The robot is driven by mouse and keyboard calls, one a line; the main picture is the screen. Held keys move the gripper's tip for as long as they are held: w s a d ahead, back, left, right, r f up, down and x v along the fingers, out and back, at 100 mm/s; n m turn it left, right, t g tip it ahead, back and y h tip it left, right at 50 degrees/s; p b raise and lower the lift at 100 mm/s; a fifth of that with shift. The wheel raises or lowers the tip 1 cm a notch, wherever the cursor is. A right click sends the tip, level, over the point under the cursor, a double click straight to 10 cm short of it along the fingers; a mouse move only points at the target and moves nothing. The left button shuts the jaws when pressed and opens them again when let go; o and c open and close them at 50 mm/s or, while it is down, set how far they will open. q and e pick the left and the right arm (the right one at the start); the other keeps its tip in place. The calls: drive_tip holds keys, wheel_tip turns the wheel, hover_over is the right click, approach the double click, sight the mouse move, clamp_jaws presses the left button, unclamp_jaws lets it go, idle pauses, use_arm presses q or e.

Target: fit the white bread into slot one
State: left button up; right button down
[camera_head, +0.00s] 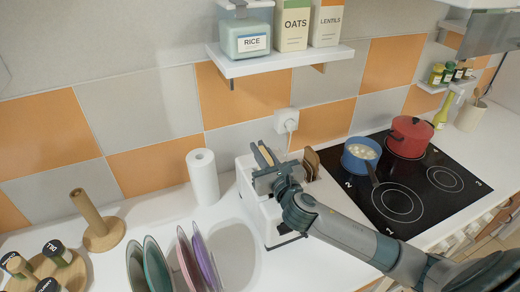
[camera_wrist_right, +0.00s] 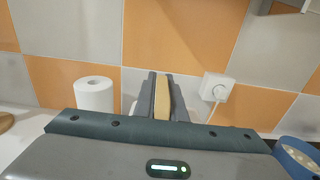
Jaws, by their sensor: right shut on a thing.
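The white toaster (camera_head: 257,212) stands on the counter against the tiled wall. My right gripper (camera_head: 266,168) is over its left part, shut on the white bread (camera_head: 264,153), a pale upright slice. In the right wrist view the slice (camera_wrist_right: 163,98) stands on edge between the two fingers of the gripper (camera_wrist_right: 161,103). The gripper hides the slice's lower edge and the slot below, so I cannot tell whether the slice is inside the slot. A browner slice (camera_head: 312,160) sticks up from the toaster's right part. My left gripper is not in view.
A paper towel roll (camera_head: 203,177) stands left of the toaster, and a plate rack with several plates (camera_head: 185,262) is in front left. A blue pot (camera_head: 360,157) and a red pot (camera_head: 409,138) are on the hob at right. A shelf (camera_head: 280,59) with containers hangs above.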

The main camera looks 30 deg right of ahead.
drive_tip(key=shift+f+b, duration=1.2)
drive_tip(key=shift+f, duration=0.95)
drive_tip(key=shift+r, duration=0.15)
drive_tip(key=shift+r+p, duration=1.15)
drive_tip(key=shift+p, duration=0.3)
drive_tip(key=shift+r+p, duration=0.75)
drive_tip(key=shift+r, duration=0.25)
drive_tip(key=shift+f+b, duration=1.35)
drive_tip(key=shift+f, duration=0.9)
idle(0.6)
drive_tip(key=c, duration=1.7)
unclamp_jaws()
drive_tip(key=shift+c, duration=0.2)
